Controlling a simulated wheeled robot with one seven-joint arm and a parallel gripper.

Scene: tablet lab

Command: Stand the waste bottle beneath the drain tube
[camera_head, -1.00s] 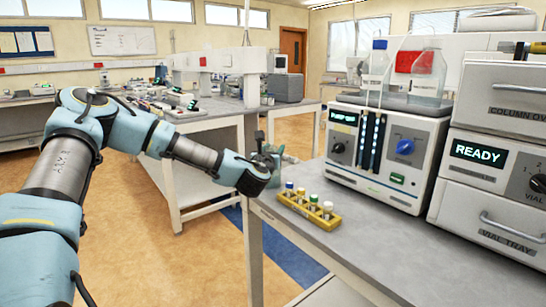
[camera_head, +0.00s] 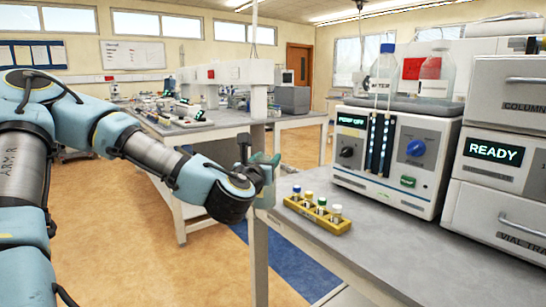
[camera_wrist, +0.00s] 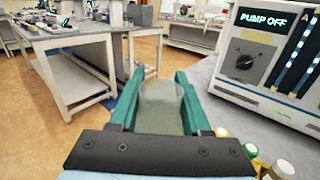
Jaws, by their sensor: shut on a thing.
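My gripper (camera_wrist: 158,88) has two green fingers shut on a translucent, pale bottle (camera_wrist: 161,108), taken to be the waste bottle. Its lower part is hidden behind the gripper's dark palm. In the head view my gripper (camera_head: 268,162) hangs beside the left edge of the right-hand bench, left of the vial rack. The bottle is hard to make out there. I cannot make out a drain tube for certain. The pump unit (camera_head: 376,195), reading PUMP OFF, stands on the bench to the right of my gripper, apart from it.
A yellow rack (camera_head: 318,216) of capped vials stands on the bench (camera_head: 400,258) in front of the pump unit. Glass bottles (camera_head: 436,75) stand on the pump unit. A READY instrument (camera_head: 495,170) is at right. A white table (camera_head: 205,130) stands behind my gripper.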

